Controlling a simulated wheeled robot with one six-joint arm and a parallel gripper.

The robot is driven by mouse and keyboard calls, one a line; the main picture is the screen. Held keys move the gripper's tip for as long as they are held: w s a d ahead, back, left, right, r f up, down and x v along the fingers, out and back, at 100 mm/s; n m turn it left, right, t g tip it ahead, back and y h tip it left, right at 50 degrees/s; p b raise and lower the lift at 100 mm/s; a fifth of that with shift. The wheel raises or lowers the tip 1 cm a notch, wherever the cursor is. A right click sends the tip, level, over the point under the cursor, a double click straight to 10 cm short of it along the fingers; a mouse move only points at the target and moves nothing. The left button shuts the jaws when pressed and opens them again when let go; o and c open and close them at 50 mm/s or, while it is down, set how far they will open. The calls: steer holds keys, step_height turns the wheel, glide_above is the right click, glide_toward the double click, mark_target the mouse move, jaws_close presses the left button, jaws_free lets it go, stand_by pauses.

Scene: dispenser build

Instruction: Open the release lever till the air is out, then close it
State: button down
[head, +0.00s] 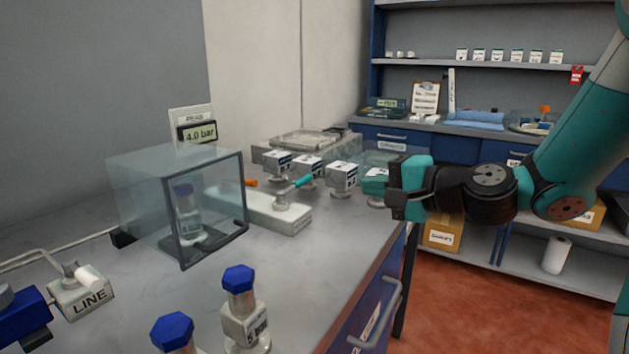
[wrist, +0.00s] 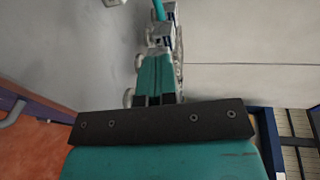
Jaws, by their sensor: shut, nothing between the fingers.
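I cannot read which one is the release lever. A pressure display (head: 197,132) on the wall reads 4.0 bar. A clear box (head: 150,190) encloses a blue-capped bottle (head: 187,215). My gripper (head: 375,188) is to the right of the white block, near the bench edge, apart from the levers. In the wrist view its fingers (wrist: 156,68) are together and empty.
Several small white labelled units (head: 341,177) stand behind the levers, near my gripper. A LINE valve (head: 80,293) and blue-capped bottles (head: 243,305) stand in front. The bench top between the white block and the bench's right edge is clear. Shelves stand at the back right.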

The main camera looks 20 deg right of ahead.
steer(key=p, duration=1.2)
glide_toward(305, 182)
steer(key=x, duration=0.6)
steer(key=shift+w+a+r, duration=0.1)
steer(key=shift+w+a, duration=0.1)
steer(key=shift+w, duration=0.1)
steer(key=shift+w+a, duration=0.15)
steer(key=shift+w, duration=0.2)
steer(key=shift+a, duration=0.1)
